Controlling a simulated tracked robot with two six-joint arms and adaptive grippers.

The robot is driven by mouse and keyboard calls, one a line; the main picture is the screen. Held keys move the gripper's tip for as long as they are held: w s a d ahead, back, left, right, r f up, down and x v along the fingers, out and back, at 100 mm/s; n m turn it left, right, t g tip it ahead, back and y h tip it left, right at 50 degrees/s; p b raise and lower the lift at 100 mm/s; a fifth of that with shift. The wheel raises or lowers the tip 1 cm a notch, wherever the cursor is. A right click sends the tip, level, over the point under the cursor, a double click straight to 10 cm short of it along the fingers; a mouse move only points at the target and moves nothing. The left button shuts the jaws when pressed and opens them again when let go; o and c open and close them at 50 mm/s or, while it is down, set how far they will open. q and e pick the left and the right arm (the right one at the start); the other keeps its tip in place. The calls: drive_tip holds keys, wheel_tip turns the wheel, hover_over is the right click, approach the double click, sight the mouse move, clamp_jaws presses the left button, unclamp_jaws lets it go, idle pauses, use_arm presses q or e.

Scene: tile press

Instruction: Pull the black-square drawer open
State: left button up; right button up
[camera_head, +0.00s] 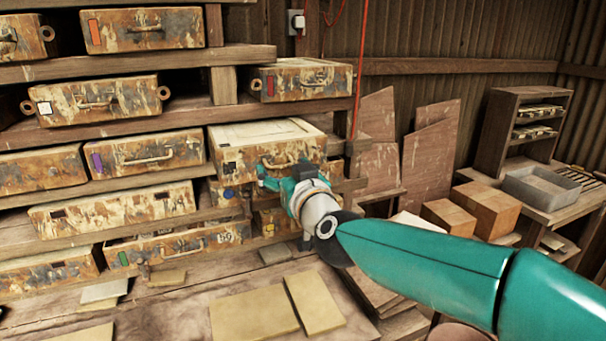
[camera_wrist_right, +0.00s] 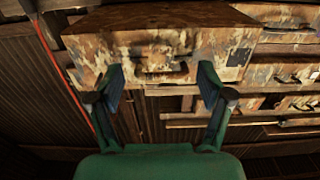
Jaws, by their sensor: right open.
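The black-square drawer (camera_head: 240,158) is a rusty, paint-flaked box in the middle of the shelves. It stands out from the shelf, with its pale top showing. Its small black square (camera_head: 229,168) is at the lower left of the front. My right gripper (camera_head: 281,172) is in front of the drawer and hides part of that front. In the right wrist view the open fingers (camera_wrist_right: 161,78) are on either side of the drawer's handle (camera_wrist_right: 163,68), at the drawer front (camera_wrist_right: 205,42). I cannot tell whether they touch it. My left gripper is out of view.
Other rusty drawers with coloured marks fill the shelves, such as the purple-marked one (camera_head: 152,152) at the left. Loose tan tiles (camera_head: 252,315) lie on the bench below. Cardboard boxes (camera_head: 487,208) and a grey tray (camera_head: 541,187) stand at the right.

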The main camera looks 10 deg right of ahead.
drive_tip(key=v, duration=1.2)
